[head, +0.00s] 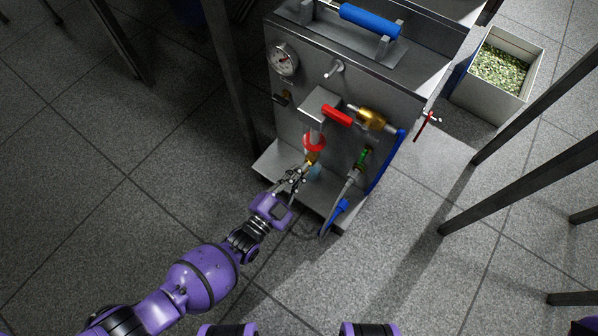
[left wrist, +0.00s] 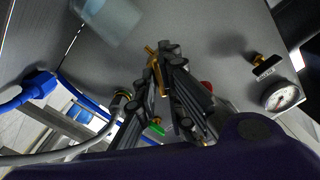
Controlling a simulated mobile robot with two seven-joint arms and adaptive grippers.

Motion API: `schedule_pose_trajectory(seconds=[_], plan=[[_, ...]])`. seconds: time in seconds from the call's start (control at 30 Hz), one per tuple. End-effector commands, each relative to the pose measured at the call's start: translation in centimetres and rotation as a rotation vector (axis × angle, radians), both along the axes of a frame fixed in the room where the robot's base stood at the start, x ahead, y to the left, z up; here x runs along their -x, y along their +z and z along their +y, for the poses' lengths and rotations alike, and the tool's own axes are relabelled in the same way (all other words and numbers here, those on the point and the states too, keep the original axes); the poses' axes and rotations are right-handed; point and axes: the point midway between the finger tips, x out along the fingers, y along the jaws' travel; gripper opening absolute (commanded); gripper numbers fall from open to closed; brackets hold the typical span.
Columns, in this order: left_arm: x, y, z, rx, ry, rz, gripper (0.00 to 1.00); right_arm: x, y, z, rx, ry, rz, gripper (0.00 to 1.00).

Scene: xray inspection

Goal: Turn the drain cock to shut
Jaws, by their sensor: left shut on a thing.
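The drain cock (head: 312,158) is a small brass fitting low on the front of the grey metal unit, below a red ring-shaped part (head: 315,142). My left gripper (head: 299,172) reaches it from the lower left and is shut on its brass handle. In the left wrist view the gripper (left wrist: 166,60) has a slim brass piece of the drain cock (left wrist: 154,64) between its dark fingers. The fingers hide much of the cock, so its exact angle cannot be told. My right gripper is not in view.
A brass valve with a red lever (head: 338,116), a green-handled valve (head: 362,158) and blue hose (head: 384,170) sit close to the right. A gauge (head: 283,59) is above. A translucent bluish vessel (head: 315,172) is beside my fingers. Dark posts stand left and right.

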Motion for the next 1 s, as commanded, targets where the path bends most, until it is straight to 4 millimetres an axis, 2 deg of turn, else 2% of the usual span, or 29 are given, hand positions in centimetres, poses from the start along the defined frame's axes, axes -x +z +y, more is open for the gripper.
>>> schedule_pose_trajectory(seconds=[0.03,0.7,1.0], plan=[[-0.32,0.44,-0.05,-0.028,0.006,-0.032,0.00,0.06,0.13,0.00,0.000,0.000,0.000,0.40],[-0.22,0.24,-0.14,-0.537,0.005,-0.401,0.00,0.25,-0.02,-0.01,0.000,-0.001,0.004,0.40],[-0.21,0.22,-0.20,-0.708,0.003,-0.526,0.00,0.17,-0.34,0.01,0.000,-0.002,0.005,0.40]])
